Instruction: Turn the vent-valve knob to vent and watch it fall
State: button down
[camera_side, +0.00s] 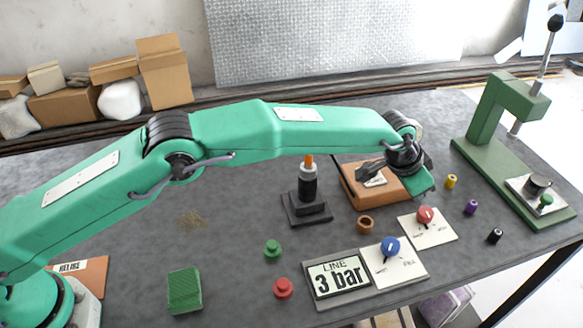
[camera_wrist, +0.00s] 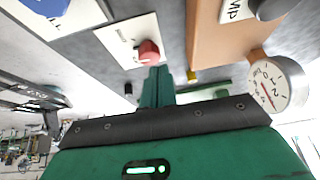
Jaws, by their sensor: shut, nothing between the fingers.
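A red knob (camera_side: 425,214) stands on a pale plate (camera_side: 445,233) at the right of the table. Its lettering is too small to read surely. The red knob also shows in the wrist view (camera_wrist: 149,50), just beyond my fingertips. My gripper (camera_side: 428,190) is shut and empty, above and slightly behind the red knob; I cannot tell whether it touches it. In the wrist view its green fingers (camera_wrist: 157,82) are together. A black post with an orange top (camera_side: 308,178) stands on a dark base (camera_side: 306,211). A display (camera_side: 338,277) reads "LINE 3 bar".
A blue knob (camera_side: 390,246) stands between the display and the red knob. An orange-brown block (camera_side: 362,200) is behind my gripper, and a round dial gauge (camera_wrist: 279,84) shows in the wrist view. A green press (camera_side: 500,150) stands at right. Small coloured pieces lie around.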

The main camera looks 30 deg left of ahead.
aim_at(420, 224)
jog(key=shift+f, duration=2.7)
jog(key=shift+d, duration=0.2)
jog(key=shift+s+d, duration=0.4)
jog(key=shift+s, duration=0.1)
jog(key=shift+s+d, duration=0.3)
jog(key=shift+d, duration=0.2)
jog(key=shift+s+a, duration=0.2)
jog(key=shift+s, duration=0.15)
notch_tip(420, 224, up, 6)
dwell(1.0)
